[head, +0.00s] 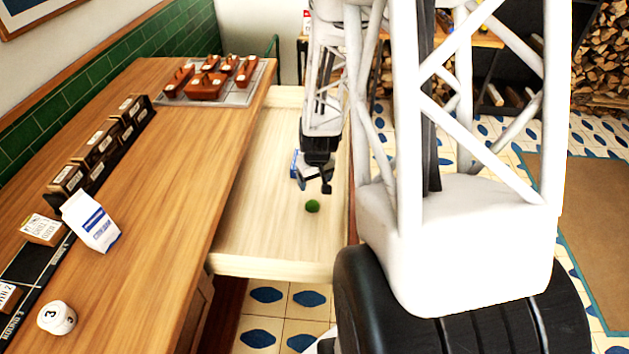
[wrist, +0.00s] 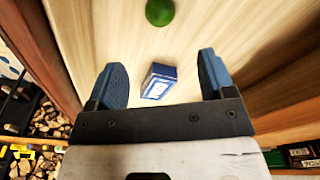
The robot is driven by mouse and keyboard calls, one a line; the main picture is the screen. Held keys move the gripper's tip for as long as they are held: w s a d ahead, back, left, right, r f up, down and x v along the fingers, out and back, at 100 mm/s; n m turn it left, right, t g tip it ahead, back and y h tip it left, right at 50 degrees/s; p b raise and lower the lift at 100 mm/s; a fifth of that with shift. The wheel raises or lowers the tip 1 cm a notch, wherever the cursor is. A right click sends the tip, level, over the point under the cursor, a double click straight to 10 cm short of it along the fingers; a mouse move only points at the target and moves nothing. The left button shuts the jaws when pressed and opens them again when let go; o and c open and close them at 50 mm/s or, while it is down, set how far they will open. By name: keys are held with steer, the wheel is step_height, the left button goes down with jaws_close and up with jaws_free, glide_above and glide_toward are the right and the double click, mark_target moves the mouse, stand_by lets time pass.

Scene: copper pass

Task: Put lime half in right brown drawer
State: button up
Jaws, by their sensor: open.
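The lime half (head: 312,206) is a small green dome lying on the floor of the open pale-wood drawer (head: 270,265). It also shows at the top edge of the wrist view (wrist: 160,12), partly cut off. My gripper (head: 314,185) is over the drawer, just behind the lime in the head view. In the wrist view its two blue fingers (wrist: 160,62) are wide apart with nothing gripped. The lime is beyond the fingertips. The drawer's outside colour is mostly hidden.
A small blue-and-white box (wrist: 158,82) lies in the drawer, seen between my fingers. The wooden counter (head: 150,200) left of the drawer holds a white carton (head: 91,222), a white round timer (head: 57,318) and a tray of brown dishes (head: 207,85). The drawer's front half is clear.

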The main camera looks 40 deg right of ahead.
stand_by(0.5)
steer(key=s+a+r+n, duration=0.1)
steer(key=s+a+r, duration=0.2)
steer(key=a+r, duration=1.3)
steer(key=s+a+r+n+t, duration=0.1)
steer(key=s+a+r, duration=0.9)
steer(key=s+r, duration=0.3)
steer(key=shift+s+a+n, duration=0.25)
steer(key=shift+a+n, duration=0.15)
